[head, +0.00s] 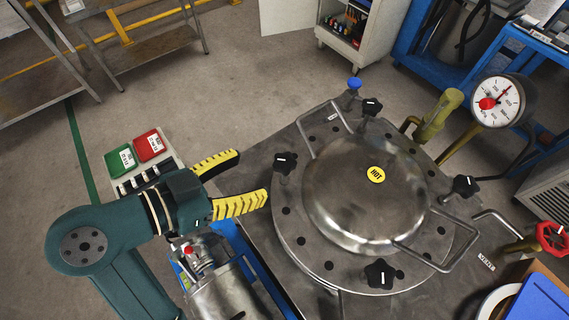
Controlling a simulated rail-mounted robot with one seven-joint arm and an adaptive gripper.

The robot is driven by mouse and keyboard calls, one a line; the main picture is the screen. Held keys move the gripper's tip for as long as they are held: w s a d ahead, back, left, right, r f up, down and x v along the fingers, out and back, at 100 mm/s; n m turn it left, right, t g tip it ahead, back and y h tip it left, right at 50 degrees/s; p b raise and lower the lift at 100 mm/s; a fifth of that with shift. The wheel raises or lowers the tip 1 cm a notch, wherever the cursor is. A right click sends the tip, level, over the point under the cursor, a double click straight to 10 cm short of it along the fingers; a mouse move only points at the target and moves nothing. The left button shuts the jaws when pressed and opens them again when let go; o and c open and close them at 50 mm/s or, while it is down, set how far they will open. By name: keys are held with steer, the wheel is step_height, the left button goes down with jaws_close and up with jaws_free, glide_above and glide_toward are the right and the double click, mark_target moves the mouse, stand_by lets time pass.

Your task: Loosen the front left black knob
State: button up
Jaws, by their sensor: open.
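A round metal lid (345,205) carries black star knobs around its rim. One black knob (285,163) is at the lid's left edge, upright on its stud. Others are at the back (372,106), the right (464,186) and the front (379,274). I cannot tell for certain which one the task calls front left. My gripper (253,176), with yellow and black striped fingers, comes in from the left. It is open and empty, its fingertips just left of the left knob and apart from it in the picture.
The lid has a "HOT" sticker (376,174) and looped metal handles (434,243). A pressure gauge (497,102) and a red valve wheel (552,238) stand at the right. A box with green and red buttons (135,154) is beside my arm.

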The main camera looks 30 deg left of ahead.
mark_target(278, 165)
steer(key=b+x, duration=0.2)
steer(key=x, duration=0.7)
steer(key=shift+w+f+b, duration=0.1)
steer(key=shift+f+b, duration=0.05)
steer(key=shift+b, duration=0.15)
steer(key=c, duration=1.2)
